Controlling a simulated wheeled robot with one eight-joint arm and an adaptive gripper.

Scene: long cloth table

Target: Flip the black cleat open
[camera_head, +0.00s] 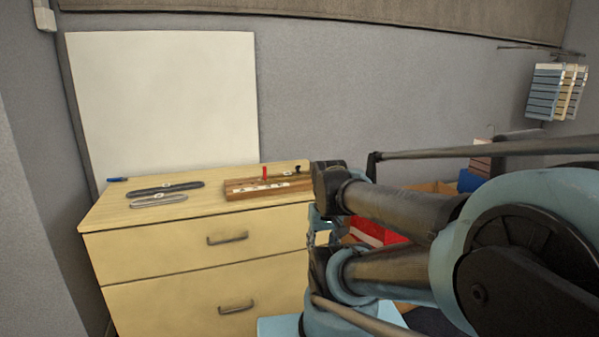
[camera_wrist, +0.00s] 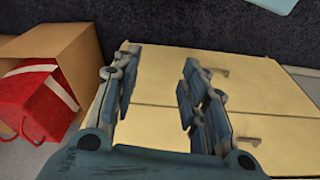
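A brown wooden board (camera_head: 238,188) lies on top of the light wood dresser in the head view. A small black piece (camera_head: 298,168) stands at its right end, probably the black cleat; it is too small to tell its position. An upright red piece (camera_head: 264,173) stands left of it. My arm stands in front of the dresser's right side and hides part of it. In the wrist view my gripper (camera_wrist: 158,68) is open and empty, its fingers in front of the dresser's drawer fronts, away from the board. The cleat does not show in the wrist view.
The dresser (camera_head: 190,247) has drawers with dark handles. Two long dark and grey items (camera_head: 165,189) and a blue pen (camera_head: 117,179) lie on its left top. A cardboard box (camera_wrist: 62,32) holding a red bag (camera_wrist: 40,100) stands beside the dresser.

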